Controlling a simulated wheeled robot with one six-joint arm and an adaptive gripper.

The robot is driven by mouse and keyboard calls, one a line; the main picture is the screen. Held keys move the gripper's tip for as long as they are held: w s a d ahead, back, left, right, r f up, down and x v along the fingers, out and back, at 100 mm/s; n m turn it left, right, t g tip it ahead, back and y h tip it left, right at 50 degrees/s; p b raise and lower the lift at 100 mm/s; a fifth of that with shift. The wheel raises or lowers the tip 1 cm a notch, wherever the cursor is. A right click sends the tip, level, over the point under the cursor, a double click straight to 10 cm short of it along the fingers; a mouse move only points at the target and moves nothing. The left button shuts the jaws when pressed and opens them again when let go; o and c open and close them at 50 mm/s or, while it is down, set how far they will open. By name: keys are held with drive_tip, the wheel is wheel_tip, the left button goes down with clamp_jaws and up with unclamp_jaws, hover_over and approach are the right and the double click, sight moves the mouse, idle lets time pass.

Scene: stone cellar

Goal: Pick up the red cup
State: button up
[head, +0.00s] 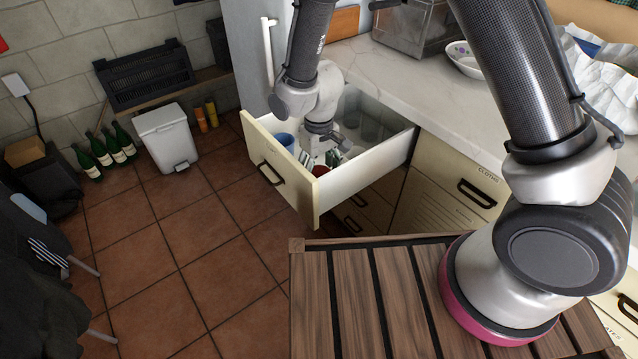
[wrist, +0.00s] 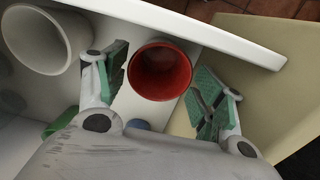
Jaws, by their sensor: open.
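The red cup (wrist: 160,70) stands in an open drawer (head: 366,162), and I look into its mouth in the wrist view. In the head view only a small red part of the cup (head: 321,170) shows below my gripper (head: 325,155). In the wrist view my gripper (wrist: 162,82) is open, with one green-padded finger on each side of the cup. No contact between the pads and the cup can be made out. How deep the fingertips reach along the cup is unclear.
A white cup (wrist: 40,42) stands left of the left finger. A blue cup (head: 284,140) sits near the drawer front. Glasses (head: 371,128) stand deeper in the drawer. The white drawer wall (wrist: 215,38) runs close past the red cup. A marble counter (head: 420,95) lies behind.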

wheel_tip(320, 180, down, 2)
drive_tip(key=shift+f, duration=0.15)
drive_tip(key=shift+c, duration=0.2)
drive_tip(key=c, duration=0.7)
